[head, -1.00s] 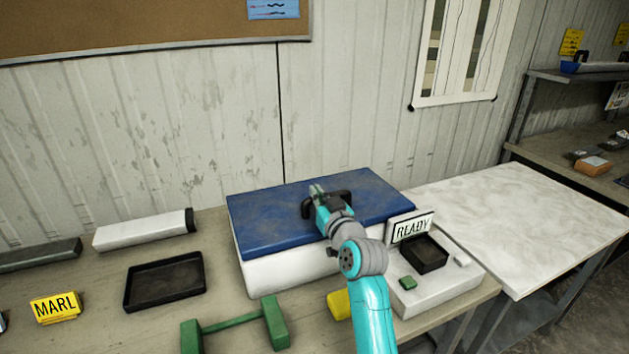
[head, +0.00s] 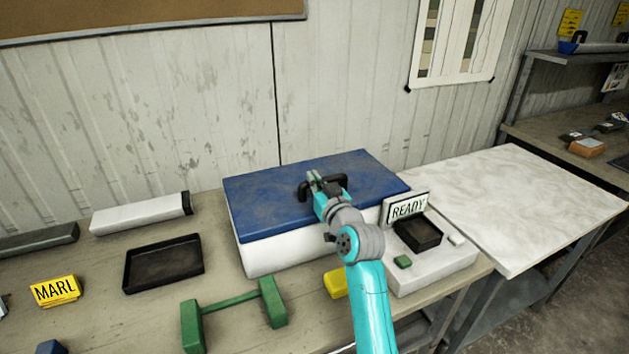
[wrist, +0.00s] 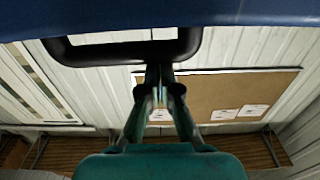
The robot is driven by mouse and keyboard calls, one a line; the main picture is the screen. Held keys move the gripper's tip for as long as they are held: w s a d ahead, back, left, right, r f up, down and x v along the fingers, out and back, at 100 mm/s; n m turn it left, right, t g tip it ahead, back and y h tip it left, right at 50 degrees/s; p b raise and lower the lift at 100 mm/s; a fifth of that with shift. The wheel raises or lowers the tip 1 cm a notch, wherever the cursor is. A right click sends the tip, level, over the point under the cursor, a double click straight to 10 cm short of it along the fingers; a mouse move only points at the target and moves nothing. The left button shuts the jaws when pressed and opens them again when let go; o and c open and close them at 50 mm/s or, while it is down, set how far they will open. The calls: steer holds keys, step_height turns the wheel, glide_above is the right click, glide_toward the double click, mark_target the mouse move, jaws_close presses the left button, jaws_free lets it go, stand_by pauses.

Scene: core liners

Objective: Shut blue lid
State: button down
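The blue lid (head: 275,205) lies over the white box (head: 275,260) on the bench. It looks about level, and its front edge runs along the top of the box. Whether it is fully seated cannot be told. Its black handle (head: 339,182) stands on top and also shows in the wrist view (wrist: 95,53), with the blue lid (wrist: 220,12) along the upper edge. My gripper (head: 320,180) is at the handle. In the wrist view my gripper's fingertips (wrist: 160,70) are together at the bar, towards its right end. No part of the handle clearly shows between them.
A READY sign (head: 407,208) and a small white unit (head: 435,268) stand right of the box. A green bracket (head: 232,312), a yellow block (head: 335,284) and a black tray (head: 160,287) lie in front and left. The pale tabletop (head: 520,210) at right is clear.

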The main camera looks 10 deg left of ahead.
steer(key=r, duration=0.3)
steer(key=shift+w+a+r, duration=0.15)
steer(key=shift+w+r, duration=0.05)
steer(key=shift+w, duration=0.15)
steer(key=f+v, duration=0.1)
steer(key=v, duration=0.9)
steer(key=s+d+f+m+t+h, duration=0.1)
steer(key=s+d+f+m+h, duration=0.15)
steer(key=s+d+f, duration=0.75)
steer(key=s+d+f+m+h, duration=0.2)
steer(key=s+d+f+h, duration=0.35)
steer(key=s+f, duration=0.8)
steer(key=s+d+f+m, duration=0.1)
steer(key=s+d+f, duration=0.1)
steer(key=s+d, duration=0.35)
steer(key=s+d+f+m, duration=0.1)
steer(key=s+d+f, duration=0.1)
steer(key=s, duration=0.7)
steer(key=s+d+r+h, duration=0.1)
steer(key=s+r, duration=0.1)
steer(key=s, duration=0.6)
steer(key=s+d+r+g+h, duration=0.1)
steer(key=s+r, duration=0.2)
steer(key=s, duration=0.6)
steer(key=shift+s+d, duration=0.2)
steer(key=shift+d, duration=0.2)
steer(key=shift+r, duration=0.1)
